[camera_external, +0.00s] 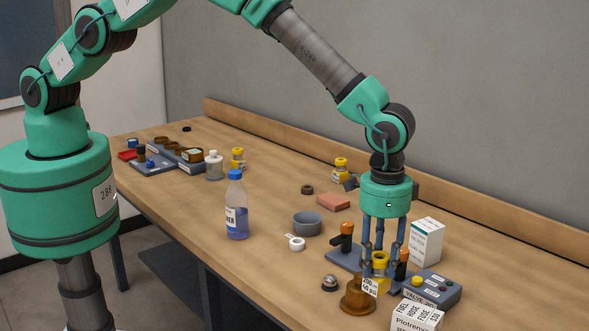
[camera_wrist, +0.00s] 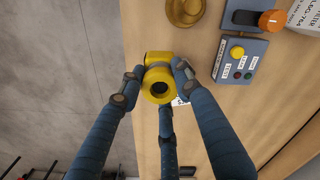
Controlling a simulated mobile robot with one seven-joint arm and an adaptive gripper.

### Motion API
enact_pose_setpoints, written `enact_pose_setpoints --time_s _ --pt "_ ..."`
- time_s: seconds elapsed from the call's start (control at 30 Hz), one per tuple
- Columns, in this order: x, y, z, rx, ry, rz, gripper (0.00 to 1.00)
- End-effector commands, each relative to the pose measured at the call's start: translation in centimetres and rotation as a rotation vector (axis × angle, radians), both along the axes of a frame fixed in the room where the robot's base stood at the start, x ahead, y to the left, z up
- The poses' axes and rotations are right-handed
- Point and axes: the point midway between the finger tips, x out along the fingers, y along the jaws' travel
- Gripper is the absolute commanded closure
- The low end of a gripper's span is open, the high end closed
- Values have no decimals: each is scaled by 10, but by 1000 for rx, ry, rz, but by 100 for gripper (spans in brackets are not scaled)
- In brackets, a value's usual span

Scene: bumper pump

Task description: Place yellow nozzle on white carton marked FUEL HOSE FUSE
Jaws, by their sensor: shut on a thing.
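My gripper (camera_external: 379,262) points straight down near the front edge of the bench. Its blue fingers are closed around the yellow nozzle (camera_external: 380,257), which has a white label on its side. In the wrist view the yellow nozzle (camera_wrist: 148,62) sits between the fingertips of my gripper (camera_wrist: 156,80), its dark round opening facing the camera. A white carton with dark print (camera_external: 416,319) lies at the bottom right of the external view, apart from the nozzle. A second white carton with green print (camera_external: 428,243) stands behind the gripper. I cannot read FUEL HOSE FUSE for certain on either.
A brass round-based part (camera_external: 357,300) stands just in front of the gripper. A grey button box (camera_external: 434,288) lies to the right, between the cartons. Orange-knobbed levers on a blue-grey base (camera_external: 343,258) stand close by. A blue-capped bottle (camera_external: 236,212) is further left.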

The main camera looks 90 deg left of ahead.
Motion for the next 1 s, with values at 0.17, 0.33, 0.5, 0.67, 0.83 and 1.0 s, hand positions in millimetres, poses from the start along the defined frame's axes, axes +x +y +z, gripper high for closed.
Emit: enact_pose_setpoints --time_s 0.17,0.33,0.5,0.67,0.83,1.0 --pt "20 -6 -1 0 -1 0 100" --pt "37 -12 -3 0 -1 0 100" --pt "50 -16 -4 -1 -2 0 100" --pt "54 -18 -5 0 -1 0 100" --pt "55 -18 -5 0 -1 0 100" --pt "54 -18 -5 0 -1 0 100"
